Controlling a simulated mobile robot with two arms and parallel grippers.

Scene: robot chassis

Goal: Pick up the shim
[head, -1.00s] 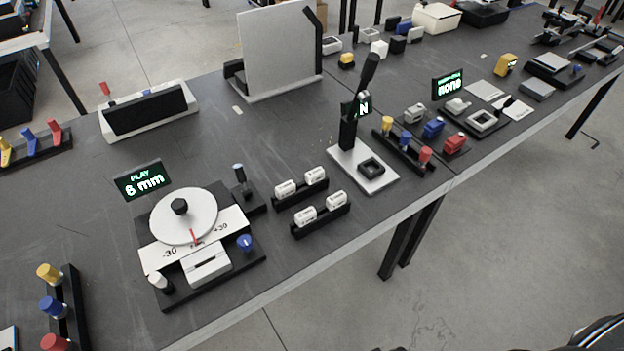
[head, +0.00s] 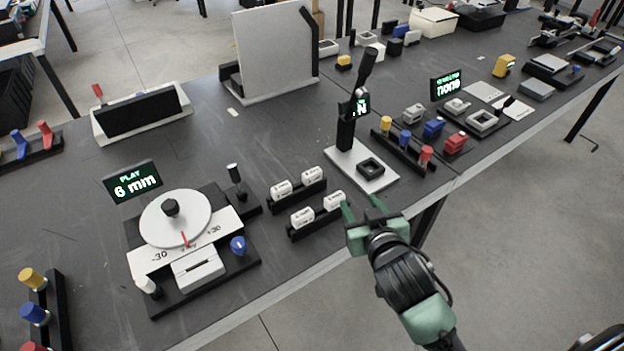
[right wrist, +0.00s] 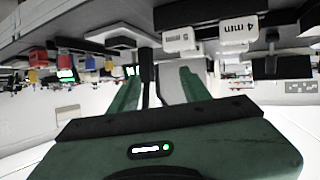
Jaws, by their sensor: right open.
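The shims look like white labelled blocks in two black racks near the table's front edge. The rear rack (head: 298,195) holds two, a left one (head: 281,189) and a right one (head: 312,176). The front rack (head: 318,224) holds a left one (head: 302,217) and a right one (head: 334,200). In the right wrist view one block reads 4 mm (right wrist: 238,30); another (right wrist: 178,39) is beside it. My right gripper (head: 362,207) is open and empty, just right of the front rack, apart from the blocks. My left gripper is out of view.
A dial fixture (head: 175,218) with a display (head: 133,183) reading PLAY 6 mm stands left of the racks. A lever stand (head: 347,160) with a grey base is behind the gripper. A peg rack (head: 405,150) is to its right. Floor lies beyond the table's front edge.

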